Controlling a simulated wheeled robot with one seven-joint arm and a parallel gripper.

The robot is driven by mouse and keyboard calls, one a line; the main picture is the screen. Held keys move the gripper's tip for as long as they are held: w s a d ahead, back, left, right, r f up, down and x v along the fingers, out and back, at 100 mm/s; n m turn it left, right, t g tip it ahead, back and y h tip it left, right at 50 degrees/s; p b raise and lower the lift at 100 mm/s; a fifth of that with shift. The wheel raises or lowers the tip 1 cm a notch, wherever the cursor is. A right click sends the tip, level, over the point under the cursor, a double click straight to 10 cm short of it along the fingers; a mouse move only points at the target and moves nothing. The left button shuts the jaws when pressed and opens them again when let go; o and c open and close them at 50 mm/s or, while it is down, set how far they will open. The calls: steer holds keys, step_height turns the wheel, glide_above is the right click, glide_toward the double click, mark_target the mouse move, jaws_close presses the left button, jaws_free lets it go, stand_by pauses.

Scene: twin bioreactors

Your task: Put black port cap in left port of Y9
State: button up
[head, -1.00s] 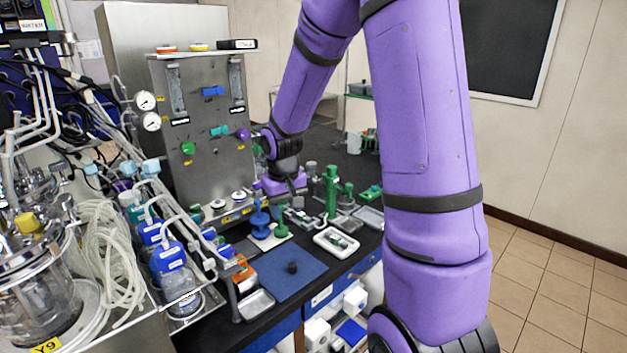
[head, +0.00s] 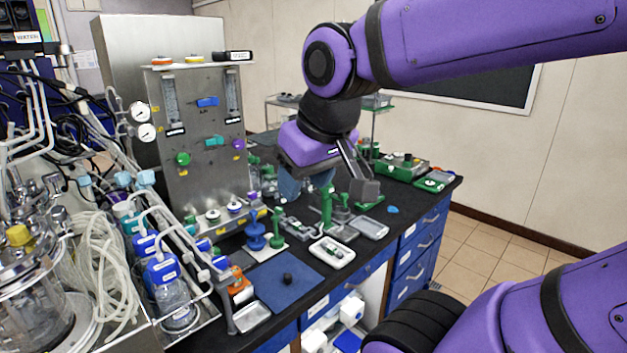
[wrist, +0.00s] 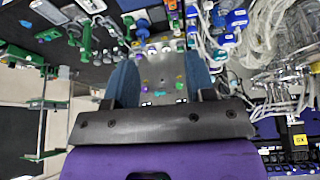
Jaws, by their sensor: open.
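A small black cap (head: 288,278) stands on a blue mat (head: 275,292) on the black bench in the head view. A glass and steel vessel (head: 35,290) with a yellow fitting stands at the far left, cut off by the picture's edge; no Y9 label on it is readable now. My gripper (head: 305,192) is above the back of the bench, apart from the cap. In the wrist view its two blue fingers (wrist: 161,68) are spread with nothing between them. I cannot make out the black cap in the wrist view.
A steel panel (head: 200,140) with knobs and gauges stands behind the bench. A blue stand (head: 256,230), green stands (head: 327,205) and a white tray (head: 332,252) surround the mat's far side. Tubing and blue-capped bottles (head: 165,270) crowd the left. Floor is free at right.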

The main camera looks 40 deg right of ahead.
steer(key=shift+o, duration=0.6)
steer(key=shift+s+a+r, duration=0.15)
steer(key=shift+s, duration=0.4)
steer(key=shift+s+a+r, duration=0.1)
steer(key=shift+s, duration=0.4)
steer(key=n+g+y, duration=0.2)
steer(key=n+g, duration=0.2)
steer(key=n, duration=0.6)
glide_above(288, 275)
steer(key=s+d, duration=0.1)
step_height(288, 275, down, 33)
steer(key=shift+w+a+f, duration=0.15)
steer(key=shift+w+f, duration=0.05)
steer(key=shift+f, duration=1.5)
steer(key=shift+w+a+f, duration=0.15)
steer(key=shift+a+f, duration=0.05)
steer(key=shift+f, duration=1.55)
steer(key=shift+w+a+f, duration=0.15)
steer(key=shift+w+f, duration=0.05)
steer(key=shift+f, duration=1.5)
steer(key=shift+c, duration=0.5)
steer(key=c, duration=0.9)
